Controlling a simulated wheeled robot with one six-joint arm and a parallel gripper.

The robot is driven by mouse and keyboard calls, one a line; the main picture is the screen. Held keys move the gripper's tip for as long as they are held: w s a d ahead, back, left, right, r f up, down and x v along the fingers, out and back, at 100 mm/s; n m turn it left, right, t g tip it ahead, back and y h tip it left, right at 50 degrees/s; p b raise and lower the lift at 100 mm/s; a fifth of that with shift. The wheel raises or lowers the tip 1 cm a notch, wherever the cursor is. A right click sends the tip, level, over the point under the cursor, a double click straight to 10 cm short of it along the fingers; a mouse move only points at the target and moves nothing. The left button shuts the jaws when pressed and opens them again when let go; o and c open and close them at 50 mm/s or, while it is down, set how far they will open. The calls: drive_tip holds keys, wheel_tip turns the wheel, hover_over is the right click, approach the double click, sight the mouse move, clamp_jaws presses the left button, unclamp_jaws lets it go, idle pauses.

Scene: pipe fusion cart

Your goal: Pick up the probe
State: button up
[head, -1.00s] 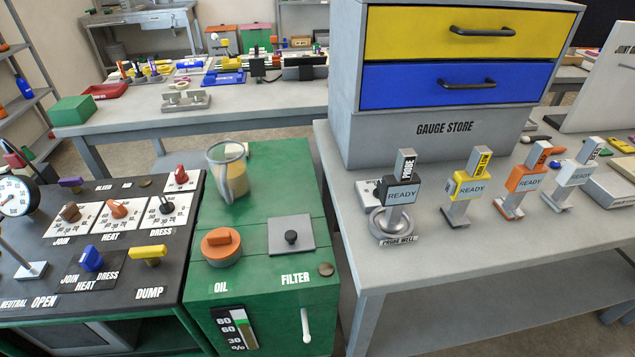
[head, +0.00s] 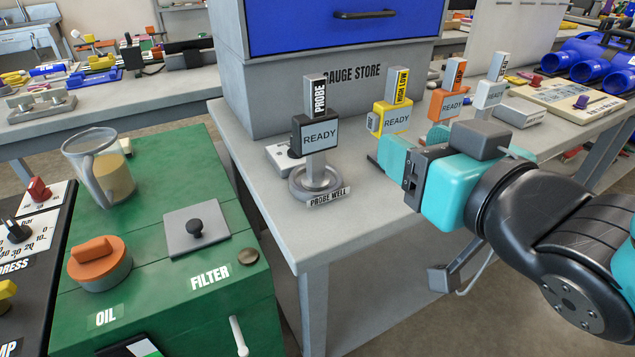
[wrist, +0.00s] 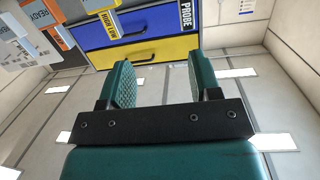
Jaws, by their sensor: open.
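The probe (head: 300,135) is a dark instrument with a READY screen and a tall PROBE label. It stands upright with its lower end in the round metal probe well (head: 297,187) at the near left of the grey bench. In the wrist view its PROBE label (wrist: 186,14) shows at the top, just above the right finger. My gripper (head: 388,172) is teal and black. It is to the right of the probe, apart from it, over the bench's front area. The wrist view shows its two ribbed fingers (wrist: 163,80) spread with nothing between them.
A yellow gauge (head: 393,117), an orange gauge (head: 447,104) and a white gauge (head: 489,94) stand in a row right of the probe. The gauge store cabinet (head: 285,75) rises behind. The green oil unit (head: 160,205) with a clear jug (head: 100,165) is at left.

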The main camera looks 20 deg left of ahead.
drive_tip(key=s+a+n+y, duration=0.1)
drive_tip(key=s+a+y, duration=0.1)
drive_tip(key=p, duration=1.2)
approach(320, 92)
drive_tip(key=shift+n, duration=0.3)
drive_tip(key=x, duration=0.5)
drive_tip(key=shift+w+a+f, duration=0.1)
drive_tip(key=shift+w+a, duration=0.2)
drive_tip(key=shift+a, duration=0.05)
drive_tip(key=shift+w+a+p, duration=0.25)
drive_tip(key=shift+a+p, duration=0.05)
drive_tip(key=shift+p, duration=0.35)
drive_tip(key=p+x, duration=0.4)
drive_tip(key=shift+w+a+f, duration=0.1)
drive_tip(key=shift+a, duration=0.1)
